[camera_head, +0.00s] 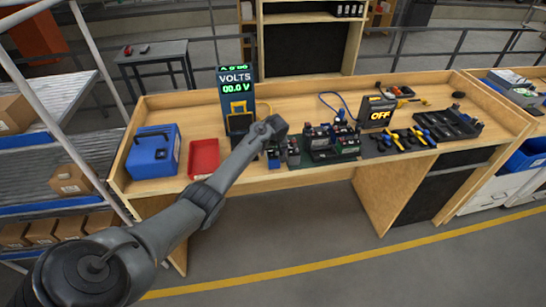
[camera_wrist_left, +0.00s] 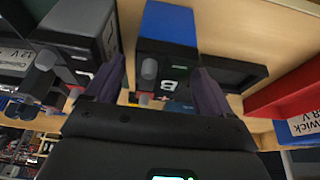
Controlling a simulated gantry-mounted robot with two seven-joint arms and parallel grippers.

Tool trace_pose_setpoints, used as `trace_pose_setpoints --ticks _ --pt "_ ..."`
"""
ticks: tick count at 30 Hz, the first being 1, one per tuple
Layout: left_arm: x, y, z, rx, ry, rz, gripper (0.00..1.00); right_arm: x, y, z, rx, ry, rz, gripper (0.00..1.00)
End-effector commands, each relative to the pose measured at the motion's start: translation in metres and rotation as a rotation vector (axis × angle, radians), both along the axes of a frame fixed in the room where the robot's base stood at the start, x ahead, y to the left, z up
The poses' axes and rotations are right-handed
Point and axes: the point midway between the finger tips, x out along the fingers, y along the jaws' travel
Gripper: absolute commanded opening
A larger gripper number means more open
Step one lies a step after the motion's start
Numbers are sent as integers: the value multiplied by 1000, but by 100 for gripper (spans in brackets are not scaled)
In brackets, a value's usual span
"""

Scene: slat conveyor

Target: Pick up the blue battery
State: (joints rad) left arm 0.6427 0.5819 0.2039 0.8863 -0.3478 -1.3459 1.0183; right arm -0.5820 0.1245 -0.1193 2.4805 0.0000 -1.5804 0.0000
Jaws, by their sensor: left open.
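The blue battery (camera_head: 274,163) stands upright near the front edge of the workbench, small, with a dark top. In the left wrist view the blue battery (camera_wrist_left: 168,24) shows its blue side and black top, with a grey terminal. My left gripper (camera_head: 273,143) is above it in the head view, pointing down. In the left wrist view my left gripper (camera_wrist_left: 160,72) is open, its two dark fingers on either side of the battery's top. I cannot tell whether they touch it. My right gripper is not in view.
A grey battery (camera_head: 293,152) stands close to the right of the blue one, with more batteries (camera_head: 330,143) beyond. A red tray (camera_head: 203,158) and a blue box with a black handle (camera_head: 152,160) are to the left. A volt meter (camera_head: 238,95) stands behind.

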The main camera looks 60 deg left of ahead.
Motion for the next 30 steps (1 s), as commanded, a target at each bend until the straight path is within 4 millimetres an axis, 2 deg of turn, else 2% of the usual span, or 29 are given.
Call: trace_pose_setpoints --ticks 6,17,30 --pt "4 9 -21 0 1 0 83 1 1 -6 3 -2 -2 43" --pt "5 11 -26 2 -1 0 83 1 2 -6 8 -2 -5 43" --pt "5 10 -26 1 0 0 18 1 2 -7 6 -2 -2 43"
